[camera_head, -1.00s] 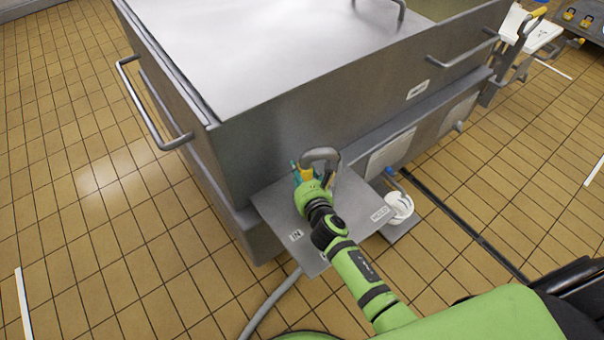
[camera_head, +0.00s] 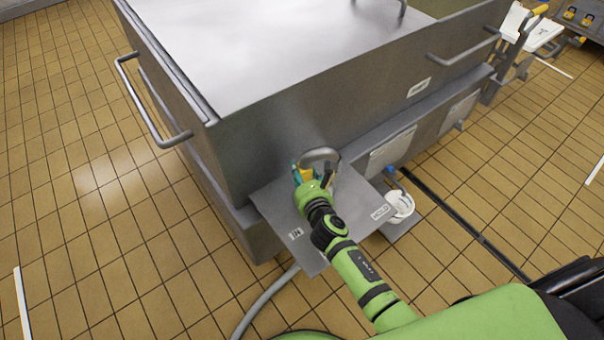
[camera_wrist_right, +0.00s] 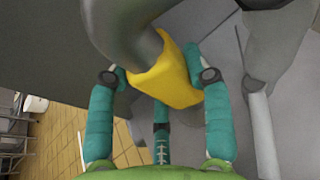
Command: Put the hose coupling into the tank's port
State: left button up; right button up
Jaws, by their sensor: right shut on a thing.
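The yellow hose coupling (camera_wrist_right: 168,76) is held between the teal fingers of my right gripper (camera_wrist_right: 162,82), with a thick grey curved tube (camera_wrist_right: 135,25) meeting it at the top. In the head view my right gripper (camera_head: 304,172) is at the front wall of the steel tank (camera_head: 285,120), above a grey plate (camera_head: 278,215) with "IN" and "HOLD" labels. The grey tube (camera_head: 322,154) arches just beyond the fingers. I cannot make out the tank's port, nor whether the coupling touches it. My left gripper is not in view.
A white cup-like container (camera_head: 399,205) stands right of the plate. A grey hose (camera_head: 262,300) runs on the floor below the plate. A side handle (camera_head: 150,105) juts from the tank's left. Tiled floor (camera_head: 70,190) is open at left.

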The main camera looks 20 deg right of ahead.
jog(key=o, duration=1.4)
jog(key=shift+r, duration=0.15)
